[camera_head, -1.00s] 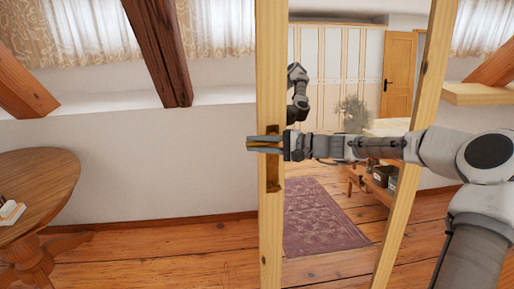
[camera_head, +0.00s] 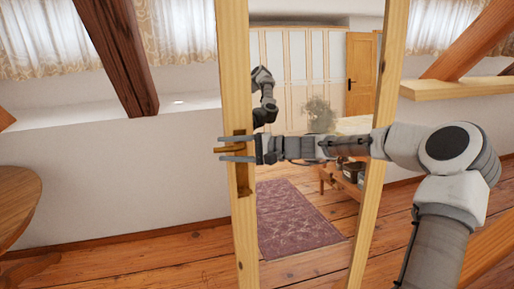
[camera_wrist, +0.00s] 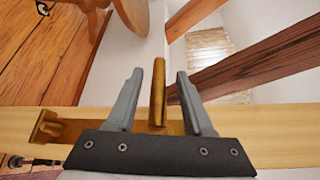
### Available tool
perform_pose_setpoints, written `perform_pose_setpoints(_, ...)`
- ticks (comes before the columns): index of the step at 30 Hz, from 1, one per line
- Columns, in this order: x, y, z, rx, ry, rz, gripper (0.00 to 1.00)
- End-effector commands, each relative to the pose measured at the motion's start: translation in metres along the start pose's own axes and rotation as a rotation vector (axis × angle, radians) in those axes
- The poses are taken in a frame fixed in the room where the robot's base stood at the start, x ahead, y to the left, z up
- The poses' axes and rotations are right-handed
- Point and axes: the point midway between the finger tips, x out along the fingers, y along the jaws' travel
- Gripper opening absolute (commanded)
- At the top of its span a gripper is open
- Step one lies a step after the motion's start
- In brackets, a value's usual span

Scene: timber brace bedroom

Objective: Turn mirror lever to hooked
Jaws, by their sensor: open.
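The mirror (camera_head: 308,205) stands upright with a light wooden frame (camera_head: 237,80). On its left post sits a brass-brown latch plate (camera_head: 243,178), and the lever (camera_head: 232,149) sticks out from it to the left, about level. My gripper (camera_head: 222,148) reaches across the mirror to this post, one finger above the lever and one below. In the wrist view the lever (camera_wrist: 158,90) stands between the two open fingers of my gripper (camera_wrist: 160,78), with a gap on each side. A brass end of the latch (camera_wrist: 45,126) shows to the left on the frame.
A round wooden table (camera_head: 15,205) stands at the left. A dark slanting timber brace (camera_head: 118,55) and a low white wall (camera_head: 130,175) are behind the mirror. A wooden shelf (camera_head: 455,88) and another brace are at the right. The floor left of the mirror is clear.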

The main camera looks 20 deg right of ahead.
Motion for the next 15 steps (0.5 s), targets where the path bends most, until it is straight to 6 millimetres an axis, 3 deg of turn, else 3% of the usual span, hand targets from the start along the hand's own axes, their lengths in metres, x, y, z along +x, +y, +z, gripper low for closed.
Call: perform_pose_setpoints(15, -0.121, -0.001, 0.0, 0.0, 0.003, 0.0, 0.52)
